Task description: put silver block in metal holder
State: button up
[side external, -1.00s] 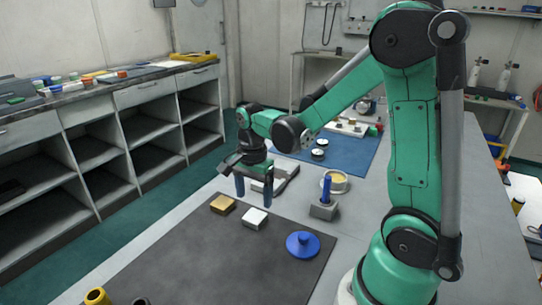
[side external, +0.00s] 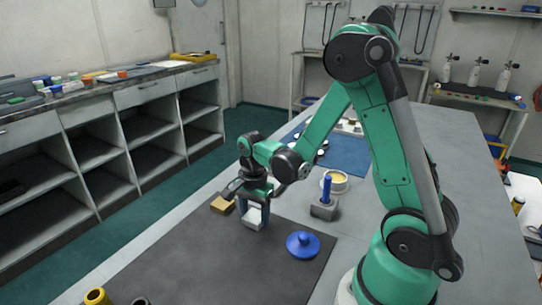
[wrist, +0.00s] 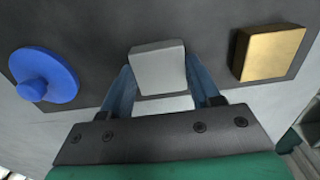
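The silver block (side external: 253,217) is on the dark mat, right of the gold block in the side external view. In the wrist view the silver block (wrist: 158,68) lies between the two blue fingers of my gripper (wrist: 158,80). The fingers flank its sides with no clear gap; I cannot tell whether they grip it. My gripper (side external: 253,212) also shows low over the mat in the side external view. A grey base with an upright blue peg (side external: 324,207) and a round metal container, yellowish inside (side external: 335,181), stand behind. I cannot tell which is the metal holder.
The gold block (side external: 222,205) sits close to the left finger and also shows in the wrist view (wrist: 267,52). A blue knobbed disc (side external: 303,244) lies to the right on the mat (side external: 215,265). The mat's front area is mostly clear.

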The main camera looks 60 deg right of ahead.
jog(key=shift+r, duration=1.5)
jog(key=w+d, duration=0.1)
jog(key=d, duration=0.1)
jog(key=w+d+r, duration=0.1)
jog(key=d, duration=0.2)
jog(key=w+d+r, duration=0.1)
jog(key=d, duration=0.2)
jog(key=shift+w+d+r, duration=0.2)
jog(key=shift+w+d, duration=0.05)
jog(key=shift+w, duration=0.1)
jog(key=d+r, duration=0.3)
jog(key=d, duration=0.6)
jog(key=shift+w+a+f, duration=0.1)
jog(key=shift+a+f, duration=0.05)
jog(key=shift+f, duration=1.4)
jog(key=shift+w+a+f, duration=0.1)
jog(key=shift+f, duration=1.4)
jog(key=shift+f, duration=1.05)
